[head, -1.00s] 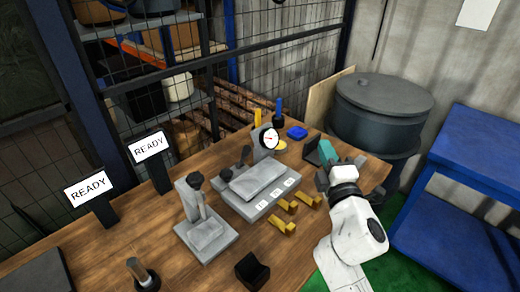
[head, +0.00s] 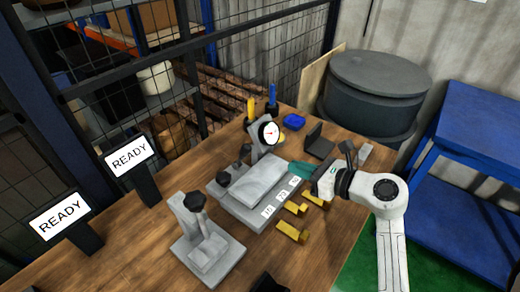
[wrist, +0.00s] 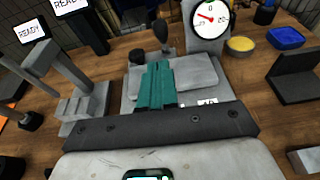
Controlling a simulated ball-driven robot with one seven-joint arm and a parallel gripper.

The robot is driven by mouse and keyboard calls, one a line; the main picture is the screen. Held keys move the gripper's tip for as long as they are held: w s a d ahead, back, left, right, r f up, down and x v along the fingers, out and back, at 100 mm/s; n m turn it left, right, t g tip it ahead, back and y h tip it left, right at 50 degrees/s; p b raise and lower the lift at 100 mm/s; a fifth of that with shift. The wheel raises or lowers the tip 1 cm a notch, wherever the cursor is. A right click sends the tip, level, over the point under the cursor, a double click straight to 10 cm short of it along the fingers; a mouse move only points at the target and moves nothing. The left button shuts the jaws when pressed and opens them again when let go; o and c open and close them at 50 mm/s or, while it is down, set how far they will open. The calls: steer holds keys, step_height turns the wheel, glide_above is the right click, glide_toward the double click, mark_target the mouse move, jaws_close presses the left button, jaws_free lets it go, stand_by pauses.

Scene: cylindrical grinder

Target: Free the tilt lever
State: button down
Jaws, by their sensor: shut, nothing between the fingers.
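The grey fixture (head: 240,206) stands on the bench with a raised block (head: 258,180) on its base and numbered white labels along its front. A black-handled lever (head: 245,152) stands at its back and also shows in the wrist view (wrist: 161,32). A black knob (head: 224,179) sits left of it. I cannot tell for sure which one is the tilt lever. A round dial gauge (head: 268,132) stands behind the block. My gripper (head: 297,170), with teal fingers, is shut and empty at the block's right side. In the wrist view its fingers (wrist: 156,72) overlap the block; contact cannot be told.
A grey stand with a black knob (head: 196,203) is at front left. Several brass pieces (head: 292,232) lie in front of the fixture. A black angle bracket (head: 319,142), a blue tray (head: 294,121) and two READY signs (head: 129,156) stand on the bench.

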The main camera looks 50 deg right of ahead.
steer(key=shift+s+d+f+n+g, duration=0.1)
steer(key=shift+d+f+n+g, duration=0.1)
steer(key=shift+f, duration=0.25)
steer(key=shift+s+d+f+n+g, duration=0.1)
steer(key=shift+f+g, duration=0.1)
steer(key=shift+f, duration=0.25)
steer(key=shift+w, duration=0.2)
glide_toward(242, 157)
steer(key=shift+s+d+f+p, duration=0.1)
steer(key=shift+d+f+p, duration=0.3)
steer(key=shift+d+f, duration=0.35)
steer(key=shift+w+r+p, duration=0.25)
steer(key=shift+w, duration=0.3)
steer(key=shift+w+r+p, duration=0.2)
steer(key=shift+w+r, duration=0.1)
steer(key=shift+w, duration=0.3)
steer(key=shift+w+a+r, duration=0.1)
steer(key=shift+w+r, duration=0.1)
steer(key=shift+w, duration=0.55)
steer(key=shift+w+r, duration=0.1)
